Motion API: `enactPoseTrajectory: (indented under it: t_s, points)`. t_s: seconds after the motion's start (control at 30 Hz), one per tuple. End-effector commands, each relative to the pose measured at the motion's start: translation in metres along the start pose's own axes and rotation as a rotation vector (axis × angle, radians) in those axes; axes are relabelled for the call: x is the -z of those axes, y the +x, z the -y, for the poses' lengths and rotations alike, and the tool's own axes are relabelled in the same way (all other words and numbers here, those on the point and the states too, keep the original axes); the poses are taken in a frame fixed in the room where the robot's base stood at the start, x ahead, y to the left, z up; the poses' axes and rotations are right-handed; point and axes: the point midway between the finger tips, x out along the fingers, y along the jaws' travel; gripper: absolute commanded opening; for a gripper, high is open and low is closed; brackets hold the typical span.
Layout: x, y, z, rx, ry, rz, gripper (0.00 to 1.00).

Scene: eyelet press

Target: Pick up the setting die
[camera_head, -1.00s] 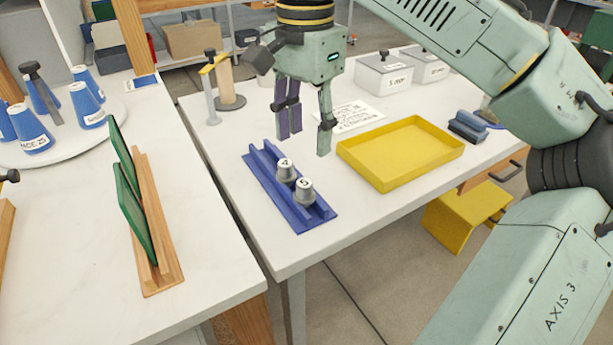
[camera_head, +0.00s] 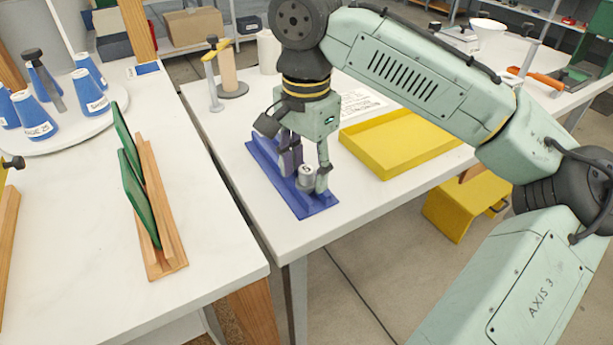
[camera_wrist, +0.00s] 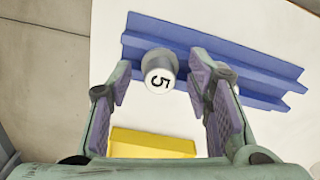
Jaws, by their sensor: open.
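The grey setting die with a white top marked 5 (camera_head: 305,181) stands in the blue rack (camera_head: 318,207) on the white table. My gripper (camera_head: 307,176) is lowered over the rack, with its fingers on either side of this die. In the wrist view, the die (camera_wrist: 159,75) shows between the two open fingers (camera_wrist: 160,88), nearer the left one. Gaps show on both sides of it there. The second die, marked 4 earlier, is mostly hidden behind my fingers. The rack (camera_wrist: 268,82) runs across the upper part of the wrist view.
A yellow tray (camera_head: 385,168) lies just right of the rack. A wooden stand (camera_head: 165,262) with green plates is on the left table (camera_head: 215,255). A post with a yellow top (camera_head: 213,80) stands behind the rack. The table front of the rack is clear.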

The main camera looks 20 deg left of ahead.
Motion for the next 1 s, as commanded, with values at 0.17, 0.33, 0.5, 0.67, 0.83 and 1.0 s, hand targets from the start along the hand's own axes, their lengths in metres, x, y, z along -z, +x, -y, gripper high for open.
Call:
enactPoseTrajectory:
  t_s: [0.17,0.33,0.5,0.67,0.83,1.0]
  points:
    - [0.0000,-0.0003,0.0000,0.000,0.000,0.000,0.39]
    - [0.0000,-0.0004,0.0000,0.000,0.000,0.000,0.28]
    - [0.0001,-0.0004,0.0000,0.000,0.000,0.000,0.17]
    - [0.0000,-0.0005,0.0000,0.000,0.000,0.000,0.06]
    - [0.0000,-0.0005,0.0000,0.000,0.000,0.000,0.00]
    - [0.0001,-0.0006,0.0000,0.000,0.000,0.000,0.00]
